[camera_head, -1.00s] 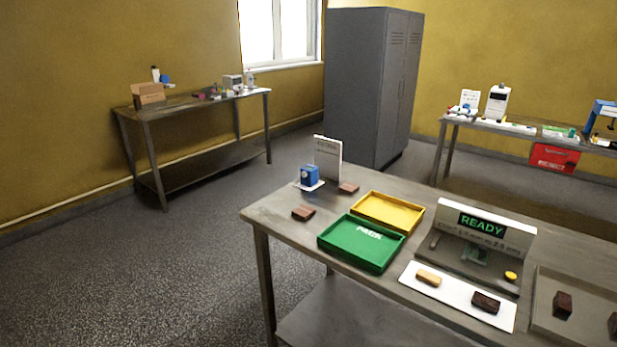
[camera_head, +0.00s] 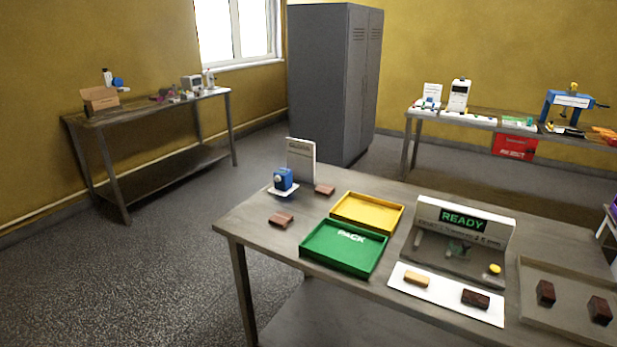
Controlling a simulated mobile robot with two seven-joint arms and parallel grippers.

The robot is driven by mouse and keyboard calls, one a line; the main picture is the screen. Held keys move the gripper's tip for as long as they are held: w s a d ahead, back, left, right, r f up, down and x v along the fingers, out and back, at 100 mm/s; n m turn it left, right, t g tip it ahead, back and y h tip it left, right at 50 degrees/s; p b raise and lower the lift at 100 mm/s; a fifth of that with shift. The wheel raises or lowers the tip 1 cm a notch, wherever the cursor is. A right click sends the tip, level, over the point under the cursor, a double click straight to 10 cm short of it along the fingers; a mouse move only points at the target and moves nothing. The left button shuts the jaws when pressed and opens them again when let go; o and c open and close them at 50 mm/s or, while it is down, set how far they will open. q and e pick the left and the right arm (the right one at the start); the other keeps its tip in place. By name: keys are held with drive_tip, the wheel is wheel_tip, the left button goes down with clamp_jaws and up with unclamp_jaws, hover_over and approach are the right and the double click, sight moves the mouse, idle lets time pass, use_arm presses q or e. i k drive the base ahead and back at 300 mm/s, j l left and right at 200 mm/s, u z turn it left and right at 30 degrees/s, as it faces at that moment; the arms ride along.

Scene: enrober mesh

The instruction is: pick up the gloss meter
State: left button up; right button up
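No thing in view is clearly marked as the gloss meter. A small blue device (camera_head: 283,180) with a round pale face sits on a white plate at the far left of the near table (camera_head: 262,230); I cannot tell whether it is the gloss meter. A white sign (camera_head: 301,160) stands just behind it, its small text unreadable. Small devices also sit on the two other tables, too small to identify. Neither of my grippers is in view.
The near table holds a green PACK tray (camera_head: 318,262), a yellow tray (camera_head: 345,224), a READY station (camera_head: 470,262) and several brown blocks. A grey locker (camera_head: 330,90) stands behind. A left table (camera_head: 150,112) and a back-right table (camera_head: 480,120) stand apart. Floor at left is clear.

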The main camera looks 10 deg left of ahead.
sight(285, 184)
drive_tip(key=i+j+z, duration=0.15)
drive_tip(key=j, duration=0.45)
drive_tip(key=i+j+z, duration=0.2)
drive_tip(key=j, duration=0.35)
drive_tip(key=j+z, duration=0.15)
drive_tip(key=j, duration=0.45)
drive_tip(key=i+j, duration=0.1)
drive_tip(key=j, duration=0.5)
drive_tip(key=i+j, duration=0.1)
drive_tip(key=j, duration=0.55)
drive_tip(key=i+j, duration=0.1)
drive_tip(key=j, duration=0.5)
drive_tip(key=z, duration=0.05)
